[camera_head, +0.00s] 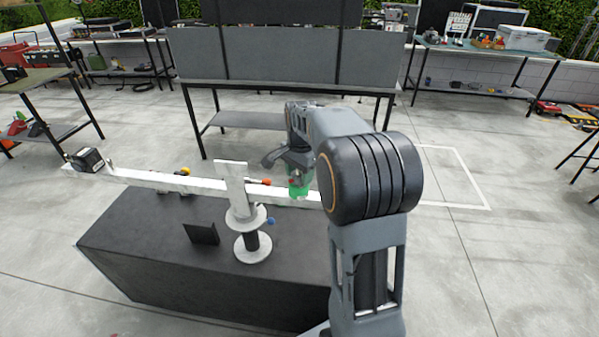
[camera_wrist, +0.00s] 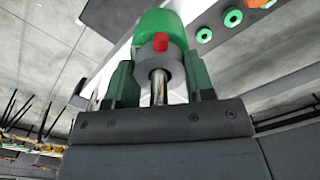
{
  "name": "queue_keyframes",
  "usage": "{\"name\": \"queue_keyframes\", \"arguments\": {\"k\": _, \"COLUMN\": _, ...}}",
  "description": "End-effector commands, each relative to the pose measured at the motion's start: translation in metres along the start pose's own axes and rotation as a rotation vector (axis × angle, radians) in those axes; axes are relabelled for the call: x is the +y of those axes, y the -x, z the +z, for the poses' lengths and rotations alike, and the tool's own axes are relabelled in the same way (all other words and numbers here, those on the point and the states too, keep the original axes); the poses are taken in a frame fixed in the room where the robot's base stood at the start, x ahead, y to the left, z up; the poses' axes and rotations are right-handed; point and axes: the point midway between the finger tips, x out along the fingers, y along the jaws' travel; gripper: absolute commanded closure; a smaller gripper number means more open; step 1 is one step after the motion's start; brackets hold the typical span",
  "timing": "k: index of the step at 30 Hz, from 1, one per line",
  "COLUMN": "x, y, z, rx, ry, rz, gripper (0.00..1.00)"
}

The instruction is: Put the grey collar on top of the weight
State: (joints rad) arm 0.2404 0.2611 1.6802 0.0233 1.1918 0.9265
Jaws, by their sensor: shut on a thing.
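The grey collar (camera_wrist: 171,73), with a red knob on its side, sits around a bright metal rod in the wrist view. My gripper (camera_wrist: 160,70) has its two green-padded fingers on either side of the collar and is shut on it. The green weight (camera_wrist: 158,24) lies just beyond the collar. The collar looks close against it, but I cannot tell whether they touch. In the head view my gripper (camera_head: 297,172) points down at the right end of a long white beam (camera_head: 140,178), with the green weight (camera_head: 300,191) below it. The collar is too small to make out there.
A black block (camera_head: 150,245) bears a white stand (camera_head: 252,257) that carries the beam. A dark plate (camera_head: 201,233) stands left of it. A black box (camera_head: 88,160) sits on the beam's far left end. Benches stand behind, with open concrete floor between.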

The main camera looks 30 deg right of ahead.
Motion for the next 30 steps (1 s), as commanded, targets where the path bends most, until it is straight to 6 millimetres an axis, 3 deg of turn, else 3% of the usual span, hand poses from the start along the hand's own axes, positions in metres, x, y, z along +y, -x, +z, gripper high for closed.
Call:
{"name": "queue_keyframes", "arguments": {"k": 8, "x": 0.0, "y": -0.001, "z": 0.0, "rx": 0.0, "ry": 0.0, "rz": 0.0, "gripper": 0.77}}
{"name": "queue_keyframes", "arguments": {"k": 9, "x": 0.0, "y": -0.001, "z": 0.0, "rx": 0.0, "ry": 0.0, "rz": 0.0, "gripper": 0.49}}
{"name": "queue_keyframes", "arguments": {"k": 18, "x": 0.0, "y": -0.001, "z": 0.0, "rx": 0.0, "ry": 0.0, "rz": 0.0, "gripper": 0.22}}
{"name": "queue_keyframes", "arguments": {"k": 26, "x": 0.0, "y": 0.001, "z": 0.0, "rx": 0.0, "ry": 0.0, "rz": 0.0, "gripper": 0.22}}
{"name": "queue_keyframes", "arguments": {"k": 30, "x": -0.001, "y": 0.014, "z": -0.001, "rx": 0.002, "ry": 0.0, "rz": -0.002, "gripper": 0.22}}
